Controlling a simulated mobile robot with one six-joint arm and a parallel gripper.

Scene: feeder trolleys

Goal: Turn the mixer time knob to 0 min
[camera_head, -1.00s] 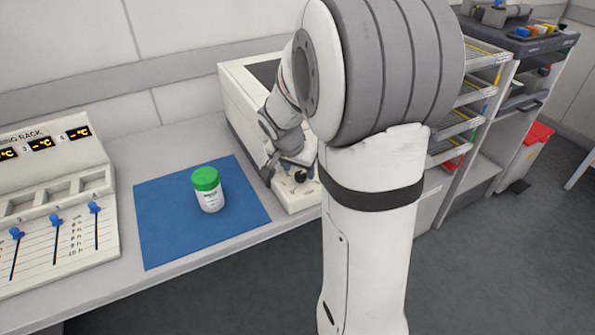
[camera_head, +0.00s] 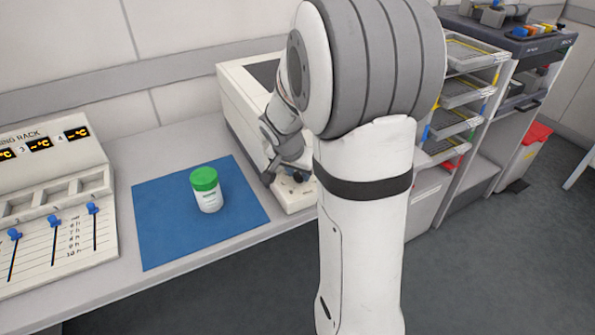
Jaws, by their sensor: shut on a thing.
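The mixer is the white box-shaped machine (camera_head: 236,98) with a dark top window, standing on the bench behind my arm. Its low front panel (camera_head: 296,201) shows just below my gripper. My gripper (camera_head: 285,178) is down at this panel, shut on a small dark knob that it largely hides. I cannot read the knob's scale or see where its pointer stands. My arm covers the right part of the mixer.
A white jar with a green lid (camera_head: 207,190) stands on a blue mat (camera_head: 160,237) left of my gripper. A rack with blue sliders (camera_head: 85,185) is at the far left.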

